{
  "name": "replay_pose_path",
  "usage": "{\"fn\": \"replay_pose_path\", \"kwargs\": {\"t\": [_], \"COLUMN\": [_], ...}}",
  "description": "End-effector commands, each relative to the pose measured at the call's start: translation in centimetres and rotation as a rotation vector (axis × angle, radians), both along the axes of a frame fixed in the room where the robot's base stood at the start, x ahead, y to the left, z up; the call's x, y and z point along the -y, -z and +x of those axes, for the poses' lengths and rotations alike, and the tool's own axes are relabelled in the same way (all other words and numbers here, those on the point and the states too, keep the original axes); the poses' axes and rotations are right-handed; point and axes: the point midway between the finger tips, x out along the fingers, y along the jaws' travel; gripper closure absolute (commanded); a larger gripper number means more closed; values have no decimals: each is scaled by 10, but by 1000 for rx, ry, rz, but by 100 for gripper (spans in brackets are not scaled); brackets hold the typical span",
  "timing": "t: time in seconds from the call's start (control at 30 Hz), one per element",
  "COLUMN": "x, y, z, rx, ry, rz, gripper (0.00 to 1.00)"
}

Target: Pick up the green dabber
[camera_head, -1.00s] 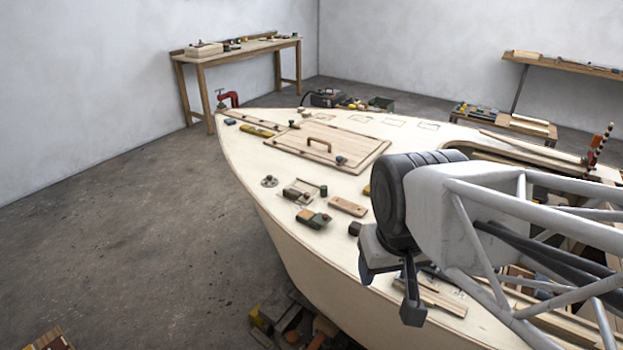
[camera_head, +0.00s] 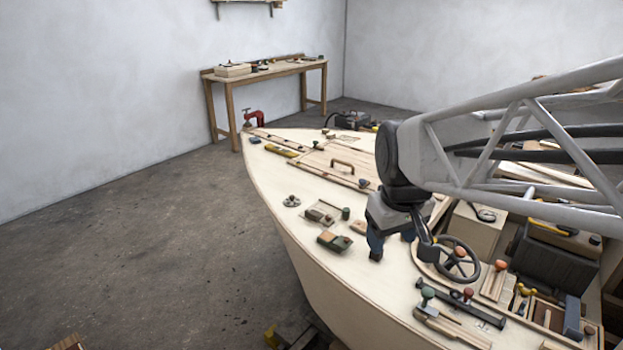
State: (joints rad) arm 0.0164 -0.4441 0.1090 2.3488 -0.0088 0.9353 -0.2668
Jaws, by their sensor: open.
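A small upright tool with a green rounded head (camera_head: 428,293) stands near the hull's right front edge and looks like the green dabber, though it is small in view. A short dark green cylinder (camera_head: 345,213) stands farther left on the deck, so I cannot be certain which is the dabber. My gripper (camera_head: 402,248) points down over the deck, its fingers apart with nothing seen between them. In the picture it is above and slightly left of the green-headed tool, apart from it.
A dark handwheel (camera_head: 456,260) is just right of my gripper. A red-knobbed tool (camera_head: 467,294) and an orange-knobbed one (camera_head: 501,266) stand near the green-headed tool. A green-brown block (camera_head: 334,241) lies to the left. The deck between is mostly clear.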

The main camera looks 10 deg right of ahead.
Motion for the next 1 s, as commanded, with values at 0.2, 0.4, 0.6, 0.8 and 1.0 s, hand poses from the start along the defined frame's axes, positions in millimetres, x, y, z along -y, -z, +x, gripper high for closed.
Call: {"fn": "replay_pose_path", "kwargs": {"t": [0.2,0.4,0.6,0.8,1.0], "x": [3,6,9,12,16], "y": [-2,0,8,20,37], "z": [56,107,157,208,257], "rx": [-22,-41,-58,-75,-91], "ry": [-122,-234,-347,-460,-575], "rz": [-22,-40,-57,-70,-83], "gripper": [39,39,39,39,39]}}
